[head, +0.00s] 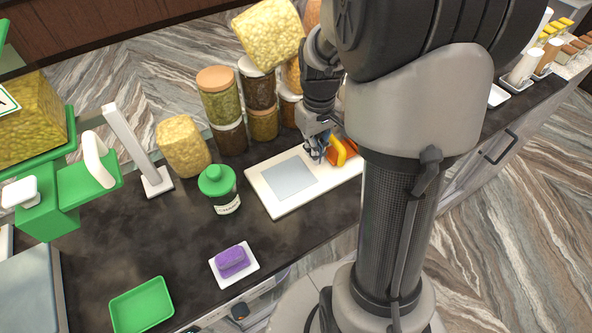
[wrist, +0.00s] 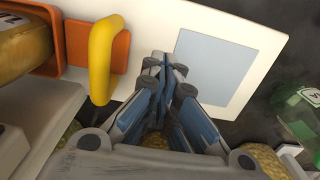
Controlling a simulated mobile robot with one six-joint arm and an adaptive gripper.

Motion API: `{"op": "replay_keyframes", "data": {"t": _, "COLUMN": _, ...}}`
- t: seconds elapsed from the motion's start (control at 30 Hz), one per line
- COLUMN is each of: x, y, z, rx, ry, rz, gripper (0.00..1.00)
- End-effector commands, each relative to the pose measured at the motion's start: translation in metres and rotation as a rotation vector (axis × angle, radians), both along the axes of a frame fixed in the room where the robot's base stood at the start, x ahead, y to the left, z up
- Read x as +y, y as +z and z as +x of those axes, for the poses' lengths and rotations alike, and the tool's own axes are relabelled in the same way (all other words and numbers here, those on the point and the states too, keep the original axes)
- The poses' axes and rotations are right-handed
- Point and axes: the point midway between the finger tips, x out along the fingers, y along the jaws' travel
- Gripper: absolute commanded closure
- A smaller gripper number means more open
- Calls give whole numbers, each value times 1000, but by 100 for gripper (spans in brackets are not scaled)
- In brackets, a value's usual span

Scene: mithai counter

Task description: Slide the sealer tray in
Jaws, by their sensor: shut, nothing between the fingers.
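The sealer is a white flat base with a grey square pad (head: 289,179) on the counter. An orange tray (wrist: 72,38) with an upright yellow handle (wrist: 104,58) sits at the base's left in the wrist view. The tray holds a brownish-yellow bag (wrist: 24,45), cut off by the frame edge. In the head view the yellow handle (head: 339,152) shows beside my arm, which hides most of the tray. My gripper (wrist: 165,72) is shut and empty. It is over the white base, between the handle and the grey pad, apart from the handle in the wrist view.
A green-lidded bottle (head: 219,189) stands left of the base. Stacked jars (head: 219,96) and bags of yellow snack (head: 182,146) stand behind it. A purple block (head: 232,261) on a white dish and a green tray (head: 142,306) lie near the front. Bare counter lies between them.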

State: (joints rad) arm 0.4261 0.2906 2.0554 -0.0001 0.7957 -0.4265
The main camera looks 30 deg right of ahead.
Motion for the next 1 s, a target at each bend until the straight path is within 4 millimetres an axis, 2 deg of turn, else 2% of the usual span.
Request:
{"op": "replay_keyframes", "data": {"t": 0.27, "x": 2, "y": 12, "z": 0, "rx": -1, "ry": 0, "rz": 0, "gripper": 100}}
{"op": "replay_keyframes", "data": {"t": 1.0, "x": 2, "y": 86, "z": 0, "rx": -1, "ry": 0, "rz": 0, "gripper": 100}}
